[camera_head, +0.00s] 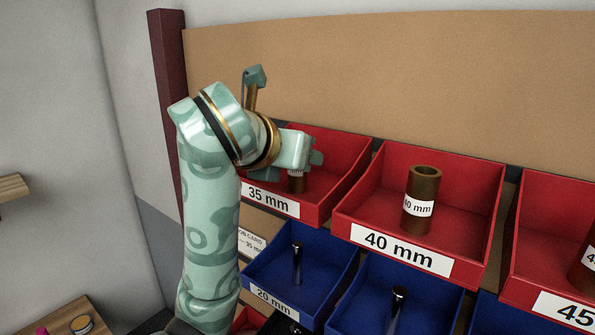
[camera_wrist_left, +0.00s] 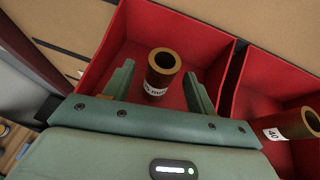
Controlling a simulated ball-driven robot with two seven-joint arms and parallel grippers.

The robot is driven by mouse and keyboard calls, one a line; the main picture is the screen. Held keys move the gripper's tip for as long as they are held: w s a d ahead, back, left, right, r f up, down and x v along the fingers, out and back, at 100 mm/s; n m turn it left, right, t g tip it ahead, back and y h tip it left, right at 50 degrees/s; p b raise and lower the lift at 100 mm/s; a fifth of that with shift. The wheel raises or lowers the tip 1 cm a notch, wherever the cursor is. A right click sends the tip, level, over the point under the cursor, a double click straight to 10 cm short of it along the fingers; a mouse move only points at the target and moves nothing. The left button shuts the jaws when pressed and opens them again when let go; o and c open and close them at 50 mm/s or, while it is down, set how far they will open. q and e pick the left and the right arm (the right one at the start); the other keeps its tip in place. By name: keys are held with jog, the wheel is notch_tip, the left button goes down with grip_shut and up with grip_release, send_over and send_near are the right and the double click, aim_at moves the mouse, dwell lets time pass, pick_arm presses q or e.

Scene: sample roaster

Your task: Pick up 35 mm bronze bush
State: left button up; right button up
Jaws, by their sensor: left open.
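The 35 mm bronze bush (camera_wrist_left: 161,76) is a brown hollow cylinder with a white label, standing in a red bin (camera_wrist_left: 105,50). In the head view the bush (camera_head: 297,184) is mostly hidden by my left gripper (camera_head: 300,170), and the bin carries a "35 mm" label (camera_head: 270,200). In the left wrist view my left gripper (camera_wrist_left: 158,90) is open, with one finger on each side of the bush. Gaps show between the fingers and the bush. My right gripper is in neither view.
A red "40 mm" bin (camera_head: 460,195) with a bronze bush (camera_head: 422,200) stands to the right, and a "45" bin (camera_head: 545,205) beyond it. Blue bins (camera_head: 262,270) with dark pins sit below. A tan back panel (camera_head: 400,80) rises behind.

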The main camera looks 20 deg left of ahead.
pick_arm(q)
jog(key=x, duration=0.4)
jog(key=shift+w+f, duration=0.1)
jog(key=shift+f, duration=0.35)
grip_shut()
jog(key=shift+r, duration=0.2)
